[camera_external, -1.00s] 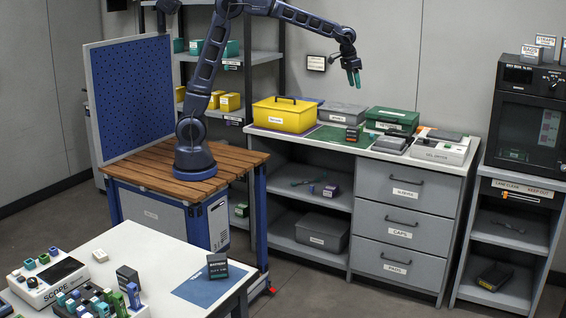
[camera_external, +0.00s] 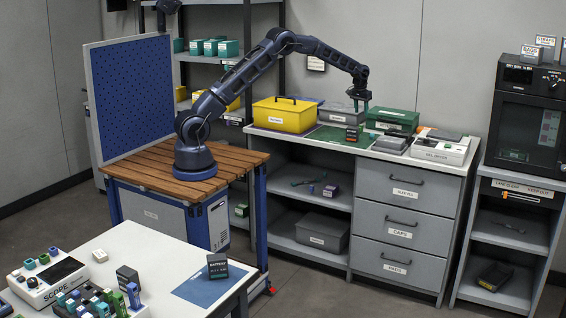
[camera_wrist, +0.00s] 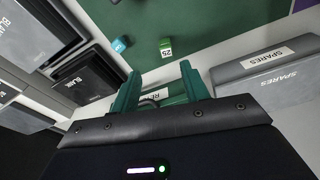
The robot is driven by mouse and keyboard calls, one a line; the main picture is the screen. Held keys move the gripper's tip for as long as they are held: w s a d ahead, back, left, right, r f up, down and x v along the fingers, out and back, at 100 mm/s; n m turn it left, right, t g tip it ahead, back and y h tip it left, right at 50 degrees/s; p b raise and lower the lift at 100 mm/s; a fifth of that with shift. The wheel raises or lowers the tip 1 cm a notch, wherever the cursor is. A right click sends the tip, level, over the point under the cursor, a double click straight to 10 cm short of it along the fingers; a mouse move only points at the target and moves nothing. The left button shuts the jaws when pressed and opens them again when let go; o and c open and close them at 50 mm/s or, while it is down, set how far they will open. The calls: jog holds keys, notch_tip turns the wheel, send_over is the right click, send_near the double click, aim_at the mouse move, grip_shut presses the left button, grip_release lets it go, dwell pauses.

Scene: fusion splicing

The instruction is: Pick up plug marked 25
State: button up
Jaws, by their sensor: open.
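A small green plug with a white label reading 25 (camera_wrist: 165,48) is on the green mat in the wrist view, standing near the mat's edge. A teal plug (camera_wrist: 121,44) sits to its left, its label too small to read for sure. My gripper (camera_wrist: 160,68) is open and empty, with its teal fingers apart; in the picture the plug marked 25 lies just beyond the fingertips. In the external view my gripper (camera_external: 361,109) hangs over the cabinet top, near the green case. I cannot make out the plug marked 25 there.
Black cases labelled BLANK (camera_wrist: 86,77) stand to the left in the wrist view. A grey SPARES box (camera_wrist: 265,72) is to the right. A green case (camera_external: 391,120) and a yellow box (camera_external: 285,115) stand on the cabinet. Part of the green mat (camera_wrist: 215,22) is clear.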

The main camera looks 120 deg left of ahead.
aim_at(361, 128)
jog(key=f, duration=0.4)
jog(key=a+f, duration=0.1)
jog(key=f, duration=0.2)
jog(key=a+f, duration=0.1)
jog(key=f, duration=0.3)
jog(key=shift+s+a+f, duration=0.2)
jog(key=shift+a+f, duration=0.05)
jog(key=shift+f, duration=0.1)
jog(key=shift+c, duration=0.4)
grip_shut()
